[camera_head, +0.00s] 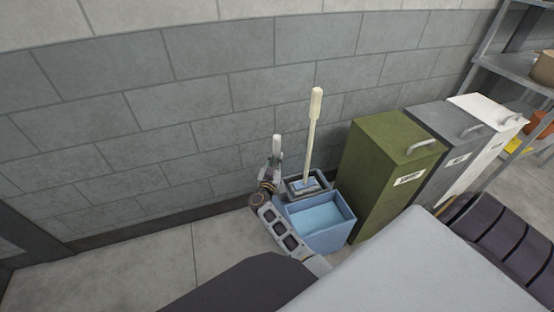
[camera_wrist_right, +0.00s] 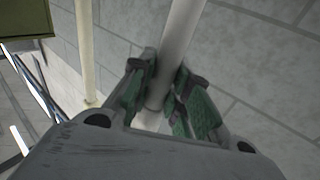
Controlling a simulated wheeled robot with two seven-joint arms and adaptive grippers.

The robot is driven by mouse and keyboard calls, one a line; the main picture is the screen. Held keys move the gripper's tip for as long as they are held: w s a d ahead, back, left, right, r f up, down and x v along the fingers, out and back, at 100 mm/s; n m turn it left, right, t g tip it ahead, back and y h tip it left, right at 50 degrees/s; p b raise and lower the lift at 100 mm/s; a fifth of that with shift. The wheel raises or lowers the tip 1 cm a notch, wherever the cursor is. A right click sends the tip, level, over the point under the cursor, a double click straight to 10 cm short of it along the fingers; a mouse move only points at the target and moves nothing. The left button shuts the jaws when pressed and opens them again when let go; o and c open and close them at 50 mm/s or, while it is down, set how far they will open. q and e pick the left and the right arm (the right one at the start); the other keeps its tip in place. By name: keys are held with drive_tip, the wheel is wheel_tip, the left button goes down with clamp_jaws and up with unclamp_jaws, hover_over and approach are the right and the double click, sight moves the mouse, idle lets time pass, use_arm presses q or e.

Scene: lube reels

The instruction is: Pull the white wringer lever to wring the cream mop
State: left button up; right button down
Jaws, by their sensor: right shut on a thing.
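The white wringer lever (camera_head: 277,143) stands nearly upright at the left side of the blue mop bucket (camera_head: 322,238). My right gripper (camera_head: 274,164) is shut on it below its top end. In the right wrist view the green-padded fingers of my right gripper (camera_wrist_right: 165,100) close around the pale lever (camera_wrist_right: 181,40) from both sides. The cream mop (camera_head: 312,130) stands in the wringer (camera_head: 300,187) with its handle leaning slightly right; its head is mostly hidden. The mop's handle also shows in the right wrist view (camera_wrist_right: 87,55). My left gripper is not in view.
An olive green bin (camera_head: 375,180), a grey bin (camera_head: 447,145) and a white bin (camera_head: 490,110) stand right of the bucket. A grey block wall (camera_head: 130,130) runs close behind. Metal shelving (camera_head: 515,65) is at far right. Floor left of the bucket is clear.

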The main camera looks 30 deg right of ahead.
drive_tip(key=shift+w, duration=0.1)
drive_tip(key=c, duration=1.3)
unclamp_jaws()
drive_tip(key=shift+r, duration=0.1)
drive_tip(key=shift+a, duration=0.1)
